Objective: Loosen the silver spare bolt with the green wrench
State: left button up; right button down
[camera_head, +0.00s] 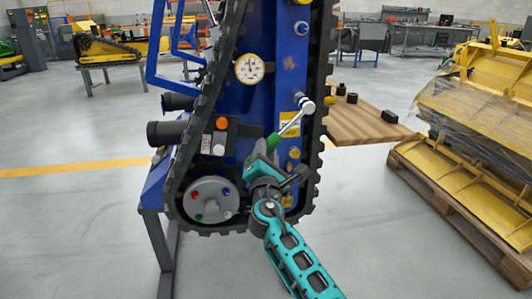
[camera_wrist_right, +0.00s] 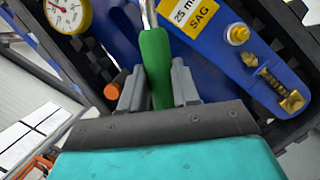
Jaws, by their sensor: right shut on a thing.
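My right gripper (camera_head: 264,160) is shut on the green handle of the wrench (camera_head: 273,142). In the right wrist view, the fingers (camera_wrist_right: 158,88) close on both sides of the green handle (camera_wrist_right: 156,58). The wrench's silver shaft slants up and right in the head view. Its head is at the silver bolt (camera_head: 300,98) on the right side of the blue track carrier (camera_head: 285,60). I cannot tell whether the wrench is seated on the bolt or only beside it. The wrench's far end is out of the right wrist view. My left gripper is not in view.
A black track (camera_head: 215,75) edges the carrier. A gauge (camera_head: 249,69), an orange button (camera_head: 221,123) and a grey hub (camera_head: 209,200) sit left of the wrench. Yellow bolts (camera_head: 294,153) sit below it.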

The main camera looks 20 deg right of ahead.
jog(key=shift+w, duration=0.15)
jog(key=shift+w+d, duration=0.1)
jog(key=shift+w, duration=0.15)
jog(key=shift+w+d+r+b, duration=0.15)
jog(key=shift+w+d+b, duration=0.05)
jog(key=shift+w+b, duration=0.3)
dwell(1.3)
jog(key=shift+d+r, duration=0.1)
dwell(0.4)
jog(key=c, duration=1.4)
grip_release()
grip_shut()
